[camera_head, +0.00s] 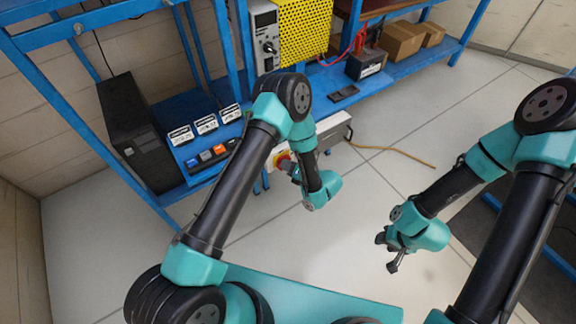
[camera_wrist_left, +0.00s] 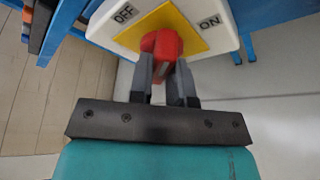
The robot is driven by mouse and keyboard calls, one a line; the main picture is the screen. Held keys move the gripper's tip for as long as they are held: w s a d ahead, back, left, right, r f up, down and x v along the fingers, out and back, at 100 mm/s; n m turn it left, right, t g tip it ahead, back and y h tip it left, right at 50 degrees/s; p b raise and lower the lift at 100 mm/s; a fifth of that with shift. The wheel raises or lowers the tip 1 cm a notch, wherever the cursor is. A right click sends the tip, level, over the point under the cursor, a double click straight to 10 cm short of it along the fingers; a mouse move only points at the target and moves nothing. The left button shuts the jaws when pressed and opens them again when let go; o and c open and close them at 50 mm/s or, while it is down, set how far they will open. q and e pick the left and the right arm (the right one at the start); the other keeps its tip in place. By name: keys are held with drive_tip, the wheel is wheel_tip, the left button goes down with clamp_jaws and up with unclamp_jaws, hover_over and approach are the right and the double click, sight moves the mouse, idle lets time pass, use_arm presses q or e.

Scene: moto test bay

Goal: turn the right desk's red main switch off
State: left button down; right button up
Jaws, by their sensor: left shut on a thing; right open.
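The red main switch (camera_wrist_left: 162,42) sits on a yellow plate (camera_wrist_left: 195,38) marked OFF at the left and ON at the right in the left wrist view. My left gripper (camera_wrist_left: 166,72) is shut on its red handle, a finger on each side. In the head view the switch's red and yellow (camera_head: 281,157) shows at the left end of a light box (camera_head: 325,132) under the blue desk, partly hidden by my left gripper (camera_head: 291,170). I cannot tell clearly which label the handle points to. My right gripper (camera_head: 388,252) is open and empty, above the floor.
A black tower unit (camera_head: 137,135), several labelled meters (camera_head: 206,125) and coloured buttons (camera_head: 206,156) stand left on the blue desk. A yellow perforated panel (camera_head: 305,30) and cardboard boxes (camera_head: 402,41) are further right. A tan cable (camera_head: 395,153) lies on the open floor.

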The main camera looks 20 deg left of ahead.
use_arm(q)
drive_tip(key=shift+n, duration=0.3)
drive_tip(key=n+t+h, duration=0.1)
drive_tip(key=n+h, duration=0.1)
drive_tip(key=n, duration=0.1)
drive_tip(key=n+t+h, duration=0.1)
drive_tip(key=n, duration=0.2)
drive_tip(key=shift+s+a+r+t+h, duration=0.1)
drive_tip(key=shift+s+a+t+h, duration=0.1)
drive_tip(key=shift+t+h, duration=0.2)
drive_tip(key=shift+n, duration=0.3)
idle(0.3)
drive_tip(key=c, duration=1.1)
unclamp_jaws()
drive_tip(key=shift+o, duration=0.2)
drive_tip(key=shift+d, duration=0.15)
drive_tip(key=v, duration=1.7)
